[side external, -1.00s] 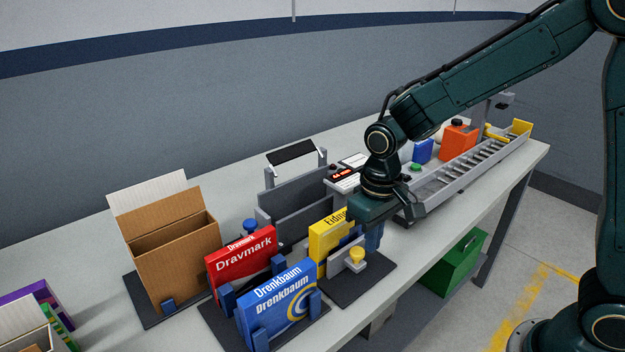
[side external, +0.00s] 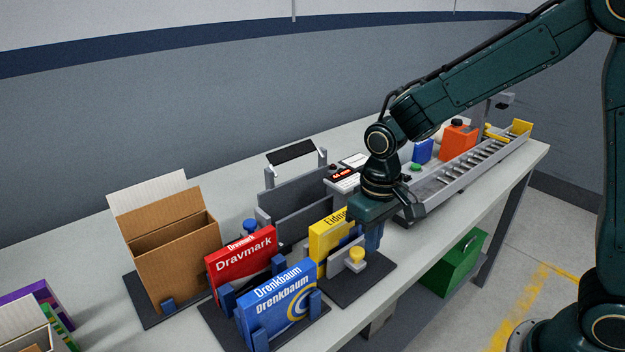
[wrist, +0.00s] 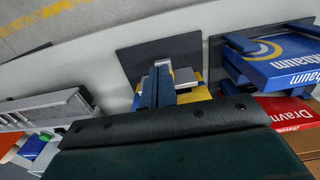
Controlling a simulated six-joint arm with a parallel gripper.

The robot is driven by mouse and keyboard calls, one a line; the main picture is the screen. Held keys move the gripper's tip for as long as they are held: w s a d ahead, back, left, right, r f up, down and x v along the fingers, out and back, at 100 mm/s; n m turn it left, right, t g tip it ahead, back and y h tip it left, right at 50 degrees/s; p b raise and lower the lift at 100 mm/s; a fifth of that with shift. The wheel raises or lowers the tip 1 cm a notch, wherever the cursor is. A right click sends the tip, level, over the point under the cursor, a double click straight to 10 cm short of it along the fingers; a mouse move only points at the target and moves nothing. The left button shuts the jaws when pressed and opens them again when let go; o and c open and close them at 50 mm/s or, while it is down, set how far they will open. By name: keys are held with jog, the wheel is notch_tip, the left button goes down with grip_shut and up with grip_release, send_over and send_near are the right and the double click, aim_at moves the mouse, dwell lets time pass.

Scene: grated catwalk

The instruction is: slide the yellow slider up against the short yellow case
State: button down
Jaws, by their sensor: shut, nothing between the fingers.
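The short yellow case (side external: 327,240) stands upright on a dark base plate, its right part hidden by my gripper. The yellow slider shows as a yellow knob (side external: 356,254) on a grey block in front of the case, at its lower right. Whether the block touches the case I cannot tell. My gripper (side external: 373,238) is shut and empty, pointing down just right of and behind the knob. In the wrist view my blue fingers (wrist: 158,88) are together beside a pale grey piece, with yellow showing behind them; the knob is not clear there.
A blue Drenkbaum box (side external: 280,305) and a red Dravmark box (side external: 240,262) stand to the left in holders. A cardboard carton (side external: 178,255) is further left. A grey conveyor (side external: 470,175) is at the right. The table's front edge is close by.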

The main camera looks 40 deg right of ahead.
aim_at(362, 254)
jog(key=shift+f, duration=0.2)
jog(key=shift+f, duration=1.1)
jog(key=shift+f, duration=0.2)
jog(key=shift+w, duration=1.3)
dwell(0.6)
jog(key=shift+s, duration=0.2)
jog(key=shift+s, duration=0.35)
jog(key=shift+s, duration=0.1)
jog(key=shift+r, duration=0.1)
